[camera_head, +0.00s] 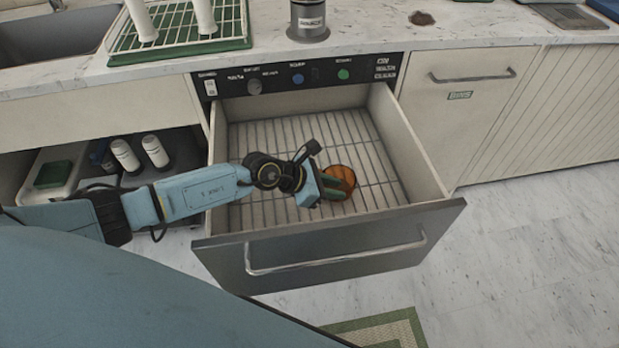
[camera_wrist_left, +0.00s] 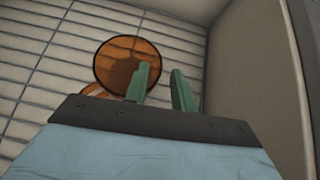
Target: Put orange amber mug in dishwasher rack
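The orange amber mug (camera_head: 341,178) is inside the pulled-out dishwasher drawer, over the right part of the wire rack (camera_head: 262,140). In the left wrist view the mug (camera_wrist_left: 118,58) shows its round outline, with a bit of handle at lower left. My left gripper (camera_head: 334,188) is down in the drawer at the mug. Its green fingers (camera_wrist_left: 165,82) stand apart with a gap between them. One finger overlaps the mug's lower right edge; the other is to its right. I cannot tell whether they touch it. My right gripper is not in view.
The drawer front (camera_head: 330,250) with its bar handle stands out over the floor. The drawer's right wall (camera_head: 410,145) is near the gripper. On the counter are a green drying rack (camera_head: 180,50), a sink (camera_head: 55,40) and a grey canister (camera_head: 309,18).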

